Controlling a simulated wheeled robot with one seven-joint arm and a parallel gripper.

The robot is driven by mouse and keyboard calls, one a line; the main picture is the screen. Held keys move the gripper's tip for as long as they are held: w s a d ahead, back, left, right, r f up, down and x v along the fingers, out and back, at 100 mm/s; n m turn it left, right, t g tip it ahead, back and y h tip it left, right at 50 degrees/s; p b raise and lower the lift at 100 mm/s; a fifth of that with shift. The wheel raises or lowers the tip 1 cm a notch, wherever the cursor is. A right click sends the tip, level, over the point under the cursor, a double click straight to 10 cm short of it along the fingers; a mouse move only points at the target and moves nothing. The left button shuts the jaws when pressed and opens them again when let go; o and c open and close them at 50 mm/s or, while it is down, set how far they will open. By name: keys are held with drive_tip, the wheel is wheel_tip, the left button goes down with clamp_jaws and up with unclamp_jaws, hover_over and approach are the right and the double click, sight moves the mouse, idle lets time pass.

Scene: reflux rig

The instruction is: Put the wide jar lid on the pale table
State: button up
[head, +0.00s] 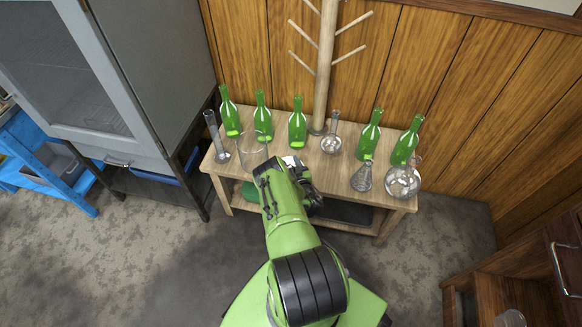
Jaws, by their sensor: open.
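The pale table (224,172) is a light wooden table with a lower shelf, standing against the panelled wall. My gripper (303,180) is at the table's front edge, mostly hidden behind my green arm; its dark parts show, and the jaws are open. A small whitish patch (291,160) shows just beyond the gripper on the tabletop. I cannot tell whether it is the wide jar lid or something else. No other lid can be made out.
Several green bottles (297,124) line the table's back. A glass cylinder (215,138), beaker (253,150), round flask (331,143), conical flask (362,178) and larger round flask (402,182) stand around. A wooden rack (324,65) rises behind. A grey cabinet (155,60) stands left.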

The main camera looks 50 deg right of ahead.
drive_tip(key=p+v, duration=0.5)
drive_tip(key=v, duration=0.6)
drive_tip(key=w+d+r+m+g+h, duration=0.1)
drive_tip(key=w+d+r, duration=0.2)
drive_tip(key=w+r, duration=0.45)
drive_tip(key=w+d+r+m+g+h, duration=0.1)
drive_tip(key=w+d+r+g, duration=0.15)
drive_tip(key=w+r, duration=0.45)
drive_tip(key=w+a+r+y, duration=0.1)
drive_tip(key=w+a+r, duration=0.1)
drive_tip(key=a+r, duration=0.35)
drive_tip(key=w+a+r+g+y, duration=0.1)
drive_tip(key=w+a+r, duration=0.1)
drive_tip(key=r, duration=0.7)
drive_tip(key=w+a+r+y, duration=0.1)
drive_tip(key=w+a+r, duration=0.1)
drive_tip(key=a+r, duration=0.35)
drive_tip(key=s+a+r+n+y, duration=0.3)
drive_tip(key=s+a+r+y, duration=0.35)
drive_tip(key=a+r, duration=0.65)
drive_tip(key=s+a+n+g, duration=0.1)
drive_tip(key=s+a+n, duration=0.1)
drive_tip(key=s+a, duration=0.5)
drive_tip(key=s+a+r+n+g+y, duration=0.1)
drive_tip(key=s+a, duration=0.5)
drive_tip(key=s, duration=0.9)
drive_tip(key=n+g, duration=0.1)
drive_tip(key=n, duration=0.1)
drive_tip(key=shift+a+n, duration=0.3)
drive_tip(key=shift+a, duration=0.1)
